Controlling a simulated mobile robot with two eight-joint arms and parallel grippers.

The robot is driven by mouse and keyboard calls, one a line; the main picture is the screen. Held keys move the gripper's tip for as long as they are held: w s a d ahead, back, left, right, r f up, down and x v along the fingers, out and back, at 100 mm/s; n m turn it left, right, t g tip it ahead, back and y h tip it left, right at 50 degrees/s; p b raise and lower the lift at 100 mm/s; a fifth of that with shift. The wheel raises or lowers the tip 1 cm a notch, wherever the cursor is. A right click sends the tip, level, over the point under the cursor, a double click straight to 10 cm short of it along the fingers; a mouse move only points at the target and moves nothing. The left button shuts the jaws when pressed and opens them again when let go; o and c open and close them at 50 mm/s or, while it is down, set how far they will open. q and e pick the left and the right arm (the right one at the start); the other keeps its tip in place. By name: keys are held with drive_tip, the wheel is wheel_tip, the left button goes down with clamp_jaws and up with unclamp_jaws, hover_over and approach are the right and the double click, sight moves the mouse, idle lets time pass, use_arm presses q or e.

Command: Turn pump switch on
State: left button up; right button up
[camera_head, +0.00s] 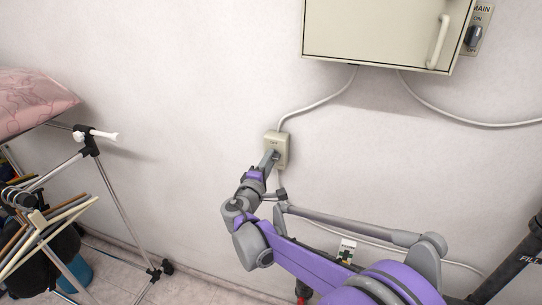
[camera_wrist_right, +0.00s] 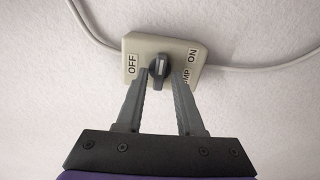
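The pump switch is a beige wall box (camera_head: 282,138) in the middle of the head view. In the right wrist view the box (camera_wrist_right: 188,47) has an OFF label on the left, an ON label on the right and a partly covered PUMP label. Its dark knob (camera_wrist_right: 158,66) stands roughly upright in the picture, between the two labels. My right gripper (camera_wrist_right: 161,73) is open, with one fingertip on each side of the knob and small gaps showing. It also shows at the box in the head view (camera_head: 270,158). My left gripper is out of view.
A beige cabinet (camera_head: 375,30) hangs above right, with a MAIN switch (camera_head: 473,37) beside it. A cable (camera_head: 320,103) joins cabinet and box. A drying rack (camera_head: 112,190) and pink cushion (camera_head: 35,100) stand left. The wall left of the box is clear.

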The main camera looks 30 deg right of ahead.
drive_tip(key=shift+s, duration=0.2)
drive_tip(key=shift+a, duration=0.1)
drive_tip(key=shift+v, duration=2.9)
